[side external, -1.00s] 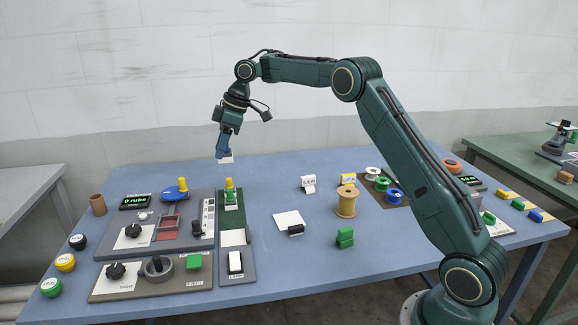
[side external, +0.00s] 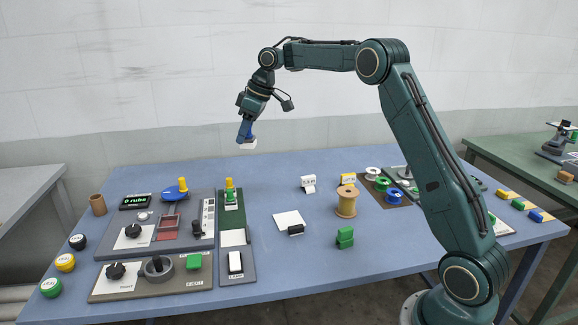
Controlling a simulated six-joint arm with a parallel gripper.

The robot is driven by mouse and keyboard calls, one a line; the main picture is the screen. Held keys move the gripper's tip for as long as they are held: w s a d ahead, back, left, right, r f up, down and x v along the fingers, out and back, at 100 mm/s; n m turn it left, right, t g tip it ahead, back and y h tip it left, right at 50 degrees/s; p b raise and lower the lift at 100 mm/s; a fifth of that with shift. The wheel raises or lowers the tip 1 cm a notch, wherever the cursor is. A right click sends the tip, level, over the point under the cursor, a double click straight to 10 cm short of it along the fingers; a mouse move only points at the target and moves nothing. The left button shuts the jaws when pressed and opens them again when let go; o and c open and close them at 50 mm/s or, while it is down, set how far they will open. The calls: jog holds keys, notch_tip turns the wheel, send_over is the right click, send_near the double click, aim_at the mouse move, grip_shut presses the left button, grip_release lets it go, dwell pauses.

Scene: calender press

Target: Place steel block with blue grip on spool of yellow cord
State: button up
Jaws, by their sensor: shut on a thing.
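My gripper (side external: 245,132) is in the air above the back of the blue table, left of centre. It is shut on a small pale block with blue above it, which I take as the steel block with blue grip (side external: 248,143). The jaws and the blue part are hard to tell apart at this size. The spool of yellow cord (side external: 347,203), a tan-yellow spool, stands upright on the table to the right of my gripper and lower in the picture. Nothing rests on its top.
A brown mat (side external: 372,190) with white, green and blue spools lies behind and right of the yellow one. Control panels (side external: 160,235) fill the left.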

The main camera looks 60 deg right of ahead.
jog(key=s+d+r+m+h, duration=0.35)
jog(key=s+d+m, duration=0.35)
jog(key=s+d, duration=0.35)
jog(key=m+h, duration=0.2)
jog(key=m, duration=0.5)
send_over(345, 187)
jog(key=s+a, duration=0.1)
jog(key=shift+g, duration=0.3)
notch_tip(345, 187, down, 14)
jog(key=shift+s+a+r, duration=0.1)
jog(key=shift+s, duration=0.05)
jog(key=shift+f, duration=2.15)
jog(key=o, duration=1)
jog(key=shift+f, duration=0.1)
